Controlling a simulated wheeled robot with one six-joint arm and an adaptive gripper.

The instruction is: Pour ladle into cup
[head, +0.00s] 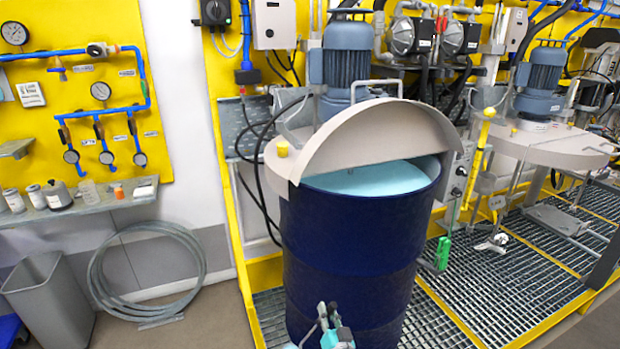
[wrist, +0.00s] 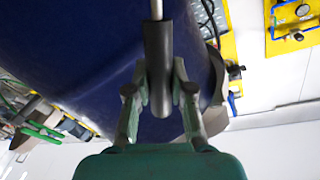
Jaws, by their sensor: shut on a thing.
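My gripper (wrist: 159,92) is shut on the black handle of the ladle (wrist: 158,55) in the wrist view. A thin metal rod runs from the handle past the top edge of that view, and the ladle's bowl is out of sight. In the head view part of my gripper (head: 328,325) shows low in front of the blue drum (head: 350,250); the ladle cannot be made out there. The drum's lid is part open over light-blue liquid (head: 375,178). A small translucent orange-tinted vessel, possibly the cup (head: 90,194), stands on the wall shelf at left.
The shelf (head: 100,203) also holds several jars and a small bottle. A grey bin (head: 52,300) and a coiled hose (head: 150,270) are on the floor below it. A raised lid flap (head: 375,140) stands over the drum. A grated platform (head: 460,300) lies right of the drum.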

